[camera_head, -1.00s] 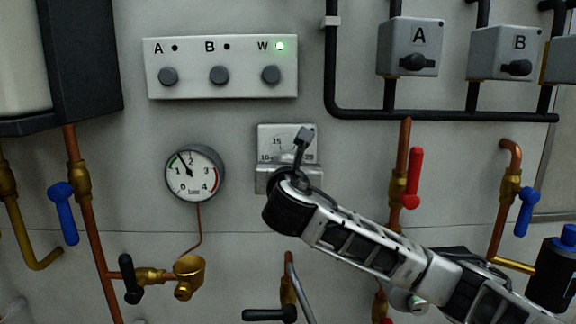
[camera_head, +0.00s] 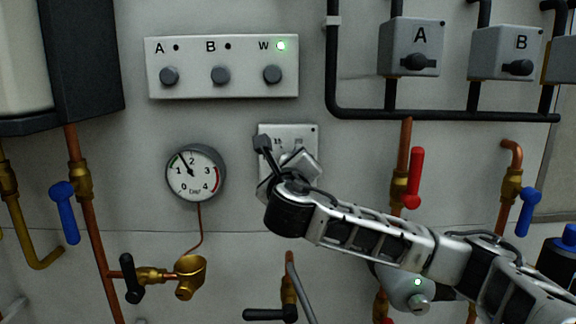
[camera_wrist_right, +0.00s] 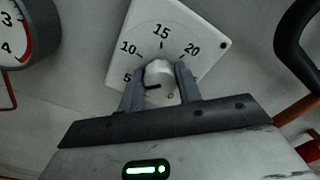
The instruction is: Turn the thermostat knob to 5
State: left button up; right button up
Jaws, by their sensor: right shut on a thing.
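The thermostat plate (camera_head: 306,133) is on the wall, largely hidden behind my right gripper (camera_head: 296,165) in the head view. In the right wrist view the white plate (camera_wrist_right: 150,28) shows the numbers 5, 10, 15 and 20. The pale thermostat knob (camera_wrist_right: 160,75) sits between the two fingers of my right gripper (camera_wrist_right: 160,88), which is shut on it. A short dark mark on the knob points left, close to the 5 and slightly below it in the wrist picture. My left gripper is not in view.
A pressure gauge (camera_head: 195,174) is left of the plate. A button panel (camera_head: 222,66) is above it. A red-handled valve (camera_head: 414,178) and black pipe (camera_head: 440,115) lie to the right. A black valve handle (camera_head: 264,315) is below.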

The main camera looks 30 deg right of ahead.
jog(key=shift+n, duration=0.4)
jog(key=o, duration=1)
jog(key=shift+s, duration=0.1)
jog(key=v, duration=1.5)
jog(key=shift+s+a, duration=0.3)
